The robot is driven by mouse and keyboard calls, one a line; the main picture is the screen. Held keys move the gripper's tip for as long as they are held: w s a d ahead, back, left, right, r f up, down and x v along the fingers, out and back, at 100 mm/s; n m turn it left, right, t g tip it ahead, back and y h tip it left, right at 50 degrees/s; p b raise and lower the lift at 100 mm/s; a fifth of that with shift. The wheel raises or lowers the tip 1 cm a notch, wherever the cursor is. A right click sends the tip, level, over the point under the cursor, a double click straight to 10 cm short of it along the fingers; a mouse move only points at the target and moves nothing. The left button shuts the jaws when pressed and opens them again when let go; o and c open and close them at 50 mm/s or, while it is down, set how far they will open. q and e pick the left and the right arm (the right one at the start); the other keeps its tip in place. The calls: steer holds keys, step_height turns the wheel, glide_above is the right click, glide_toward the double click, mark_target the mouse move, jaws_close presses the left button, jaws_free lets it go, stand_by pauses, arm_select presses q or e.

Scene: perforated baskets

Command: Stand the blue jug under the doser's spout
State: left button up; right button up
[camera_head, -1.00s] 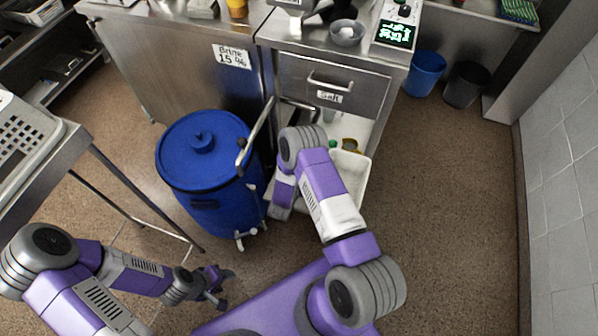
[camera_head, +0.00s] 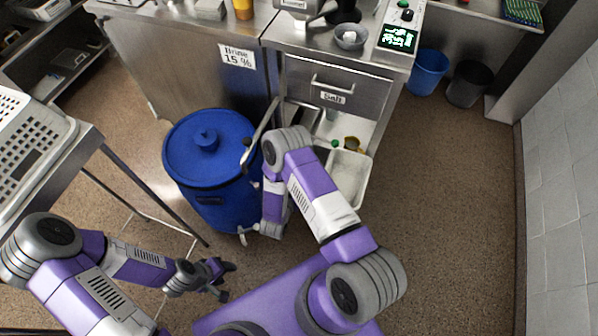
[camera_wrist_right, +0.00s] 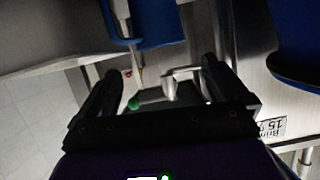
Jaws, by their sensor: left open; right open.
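No blue jug can be made out for sure. In the right wrist view a blue surface (camera_wrist_right: 158,24) shows beyond the fingers; I cannot tell whether it is the jug. A machine on the counter, cut by the top edge, may be the doser (camera_head: 296,6); its spout is not clear. My right gripper (camera_wrist_right: 162,68) is open and empty, pointing at the area around the cabinet; in the head view my own arm hides it. My left gripper (camera_head: 228,281) is open and empty, low, in front of the blue drum (camera_head: 205,160).
The drum stands beside the steel cabinet with its Salt drawer (camera_head: 333,90). A white tub (camera_head: 349,178) sits below the drawer. A bowl (camera_head: 350,37) and a box with a lit screen (camera_head: 397,38) are on the counter. Floor at right is clear; bins (camera_head: 428,70) stand behind.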

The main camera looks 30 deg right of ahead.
steer(key=s+a+f+n+g+y, duration=0.25)
steer(key=s+a+y, duration=0.35)
steer(key=a+y, duration=0.3)
steer(key=s+a+r+n+g+y, duration=0.2)
steer(key=s+g, duration=0.1)
steer(key=s, duration=0.2)
steer(key=s+a+r+n+g+y, duration=0.2)
steer(key=s+a+n+g+y, duration=0.1)
steer(key=s, duration=0.2)
steer(key=shift+s+r+p, duration=0.3)
steer(key=shift+s+r, duration=0.1)
